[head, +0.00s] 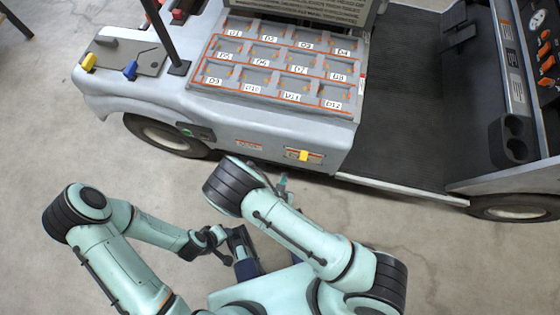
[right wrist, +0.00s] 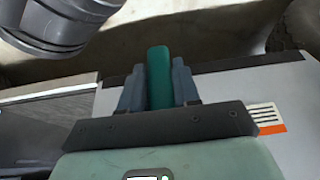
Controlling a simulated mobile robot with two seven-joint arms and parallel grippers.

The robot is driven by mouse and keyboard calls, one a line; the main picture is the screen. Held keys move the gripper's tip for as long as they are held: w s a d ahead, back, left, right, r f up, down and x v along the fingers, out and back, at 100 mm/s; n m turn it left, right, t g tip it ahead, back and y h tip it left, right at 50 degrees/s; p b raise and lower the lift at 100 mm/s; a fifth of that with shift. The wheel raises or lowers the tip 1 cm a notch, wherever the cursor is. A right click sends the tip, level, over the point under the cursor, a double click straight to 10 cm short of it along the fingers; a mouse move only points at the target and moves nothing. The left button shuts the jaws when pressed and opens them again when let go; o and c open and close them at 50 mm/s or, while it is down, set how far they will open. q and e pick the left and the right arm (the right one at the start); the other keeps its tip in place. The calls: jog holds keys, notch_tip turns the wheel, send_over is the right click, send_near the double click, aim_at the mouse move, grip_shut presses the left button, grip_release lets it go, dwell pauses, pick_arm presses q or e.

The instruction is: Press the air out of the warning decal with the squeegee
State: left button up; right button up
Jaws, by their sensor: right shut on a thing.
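My right gripper (right wrist: 159,86) is shut on an upright green bar, which I take to be the squeegee (right wrist: 159,70), in the right wrist view. In the head view this gripper is mostly hidden behind my right forearm, near the cart's side. A decal with an orange band (head: 304,155) is on the cart's lower side, with a small yellow piece over its middle. A decal with dark lines and an orange band (right wrist: 267,118) shows right of the gripper in the wrist view. My left gripper (head: 238,240) is low in front of my body; its fingers are unclear.
The grey cart (head: 220,120) spans the back, with a tray of labelled compartments (head: 280,65) on top. Another small decal (head: 249,145) is on its side. Yellow (head: 88,61) and blue (head: 130,70) pieces stand at its left end. Open floor lies in front.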

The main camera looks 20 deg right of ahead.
jog(key=shift+r, duration=0.15)
jog(key=shift+w+d, duration=0.1)
jog(key=shift+w, duration=0.15)
pick_arm(q)
jog(key=shift+w+a+f, duration=0.2)
jog(key=shift+w+f, duration=0.05)
jog(key=shift+w, duration=0.1)
pick_arm(e)
jog(key=shift+w+d, duration=0.5)
jog(key=shift+w, duration=0.35)
jog(key=shift+w+d, duration=0.55)
jog(key=shift+w, duration=0.25)
jog(key=shift+w+d, duration=0.5)
jog(key=shift+w, duration=0.35)
pick_arm(q)
jog(key=shift+f+b, duration=0.1)
jog(key=shift+b, duration=0.25)
pick_arm(e)
jog(key=shift+w+d, duration=0.4)
jog(key=shift+w, duration=0.25)
jog(key=shift+d, duration=0.1)
pick_arm(q)
jog(key=shift+r+p, duration=0.5)
jog(key=shift+r, duration=0.1)
pick_arm(e)
jog(key=s+d, duration=0.3)
jog(key=d, duration=0.3)
jog(key=shift+s, duration=0.25)
